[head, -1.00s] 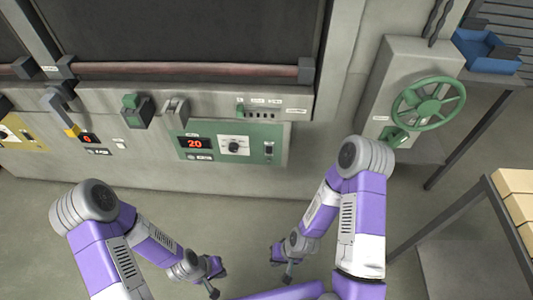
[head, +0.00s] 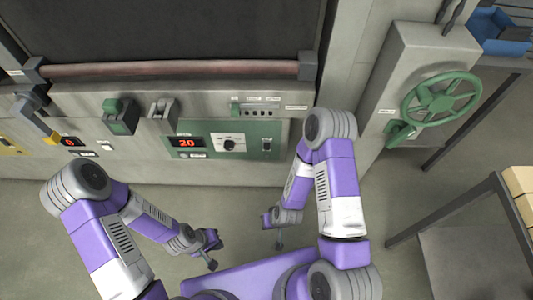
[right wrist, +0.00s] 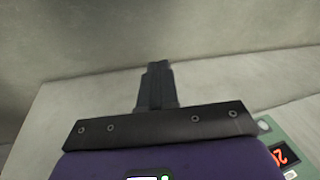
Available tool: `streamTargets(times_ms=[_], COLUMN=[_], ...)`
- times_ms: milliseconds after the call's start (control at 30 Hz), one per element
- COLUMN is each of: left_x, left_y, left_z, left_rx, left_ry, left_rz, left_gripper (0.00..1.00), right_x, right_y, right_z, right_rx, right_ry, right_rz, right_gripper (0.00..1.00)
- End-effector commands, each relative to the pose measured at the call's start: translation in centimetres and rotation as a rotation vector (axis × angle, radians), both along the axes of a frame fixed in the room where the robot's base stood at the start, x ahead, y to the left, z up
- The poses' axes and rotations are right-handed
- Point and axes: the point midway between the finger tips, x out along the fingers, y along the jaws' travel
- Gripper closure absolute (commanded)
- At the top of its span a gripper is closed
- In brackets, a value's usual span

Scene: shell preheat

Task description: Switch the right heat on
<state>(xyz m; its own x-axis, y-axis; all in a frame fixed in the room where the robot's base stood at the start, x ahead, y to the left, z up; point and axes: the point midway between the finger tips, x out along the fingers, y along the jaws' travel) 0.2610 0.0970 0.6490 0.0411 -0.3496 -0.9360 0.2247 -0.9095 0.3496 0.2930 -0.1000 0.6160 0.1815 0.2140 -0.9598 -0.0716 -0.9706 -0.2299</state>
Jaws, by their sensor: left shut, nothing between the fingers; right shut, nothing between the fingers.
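The green right heat panel (head: 210,140) is on the front of the grey machine, with a red display (head: 187,142) reading 20 and a dark dial (head: 229,144). A small dark switch (head: 267,145) sits at the panel's right end; its position is too small to tell. In the right wrist view a corner of the panel (right wrist: 264,127) and part of its red display (right wrist: 286,154) show at the lower right. My left gripper (head: 212,264) is shut and empty, low and away from the panel. My right gripper (head: 279,245) is shut and empty, below the panel and apart from it.
A green handwheel (head: 440,98) stands out from a grey housing to the right. A table frame (head: 462,205) with tan blocks (head: 520,185) is at the far right. Green and grey latches (head: 120,115) project above the panel's left. Open floor lies before the machine.

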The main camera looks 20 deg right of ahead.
Motion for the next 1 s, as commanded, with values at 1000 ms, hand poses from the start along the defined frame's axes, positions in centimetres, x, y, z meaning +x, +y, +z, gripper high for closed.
streamTargets(times_ms=[1000], left_x=[0.0], left_y=[0.0], left_z=[5.3], left_rx=[0.0], left_ry=[0.0], left_rz=[0.0], left_gripper=[1.0], right_x=[11.8], right_y=[-1.7], right_z=[8.0], right_rx=[-1.539], right_ry=[-0.875], right_rz=[0.908], right_gripper=[1.0])
